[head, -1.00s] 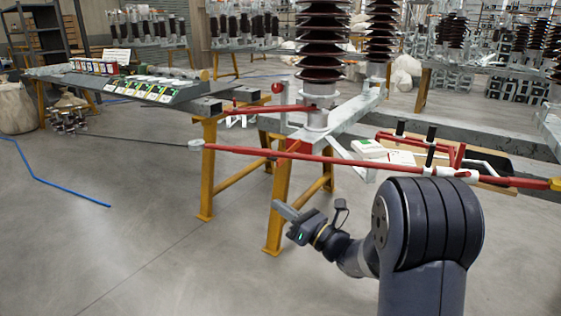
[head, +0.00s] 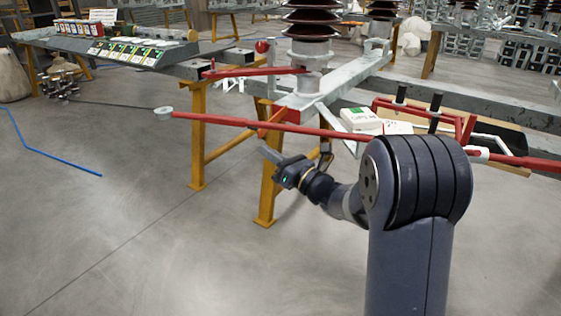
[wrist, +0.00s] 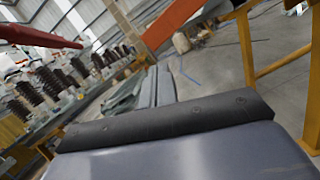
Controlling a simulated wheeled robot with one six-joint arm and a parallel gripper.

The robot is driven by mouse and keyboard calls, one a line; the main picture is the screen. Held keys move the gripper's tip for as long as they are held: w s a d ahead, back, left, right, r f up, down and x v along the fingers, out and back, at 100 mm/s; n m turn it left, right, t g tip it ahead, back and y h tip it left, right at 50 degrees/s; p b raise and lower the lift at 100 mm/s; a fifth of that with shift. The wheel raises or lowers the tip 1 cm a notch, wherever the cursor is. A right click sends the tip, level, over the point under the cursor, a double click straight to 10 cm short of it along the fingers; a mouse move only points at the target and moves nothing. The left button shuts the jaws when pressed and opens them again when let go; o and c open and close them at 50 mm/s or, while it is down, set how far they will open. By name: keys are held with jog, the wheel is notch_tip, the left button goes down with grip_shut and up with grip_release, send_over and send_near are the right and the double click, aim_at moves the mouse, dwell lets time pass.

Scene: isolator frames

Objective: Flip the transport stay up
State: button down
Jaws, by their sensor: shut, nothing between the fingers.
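A long red rod (head: 228,121) runs across the isolator frame in the head view, with a pale ring at its left end. A shorter red bar (head: 250,72) lies above it, beside the foot of a brown insulator. A red-orange bar (wrist: 180,22) crosses the top of the wrist view, and a red rod end (wrist: 38,36) shows at upper left. I cannot tell for certain which red part is the transport stay. My gripper (head: 266,154) is shut and empty. In the head view it appears just below the long red rod, with a visible gap.
Yellow trestle legs (head: 268,190) stand just left of and behind my gripper. A blue hose (head: 45,158) lies on the floor. The floor at lower left is clear.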

aim_at(262, 130)
jog(key=w+a+r+b, duration=0.1)
jog(key=r, duration=0.1)
jog(key=w+a+r+b, duration=0.1)
jog(key=w+r, duration=0.1)
jog(key=shift+w+a, duration=0.3)
jog(key=shift+a, duration=0.1)
jog(key=shift+w+d+r, duration=0.15)
jog(key=shift+r, duration=0.35)
jog(key=shift+d, duration=0.1)
